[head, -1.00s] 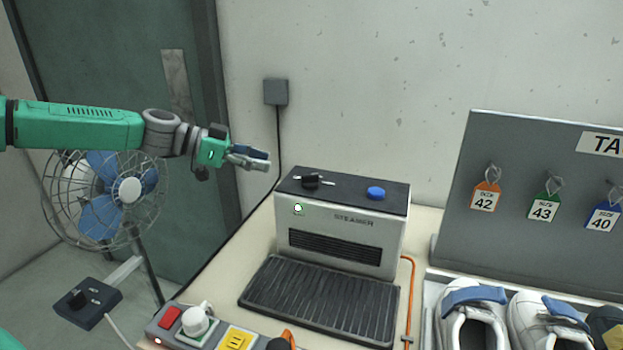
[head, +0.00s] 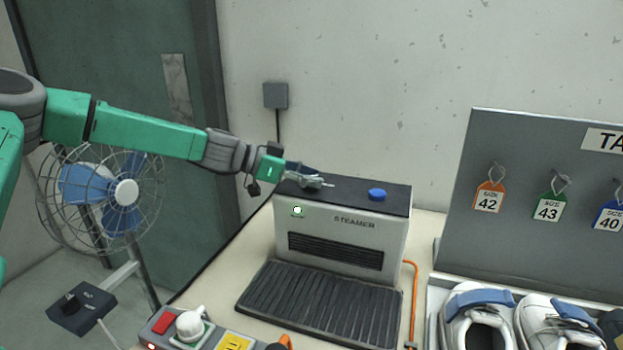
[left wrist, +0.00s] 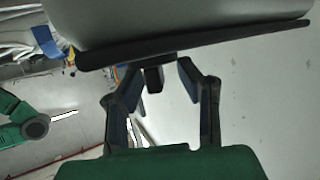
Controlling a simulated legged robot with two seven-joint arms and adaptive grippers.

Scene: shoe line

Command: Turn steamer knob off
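The steamer (head: 340,235) is a grey box with a dark top, standing on the cream bench. Its small front lamp (head: 297,210) glows white-green. My left gripper (head: 318,181) is at the left part of the steamer's top, over the place of the black knob, and hides the knob in the head view. In the left wrist view, the black knob (left wrist: 153,80) shows between the fingertips of my left gripper (left wrist: 158,76). The fingers are apart, with gaps beside the knob. A blue button (head: 377,195) sits on the right of the steamer's top. My right gripper is not in view.
A ribbed black mat (head: 320,303) lies before the steamer. A control box (head: 160,322) with a white knob stands at the front left. A fan (head: 100,200) is left of the bench. A tag board (head: 540,200) and shoes (head: 480,312) are on the right.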

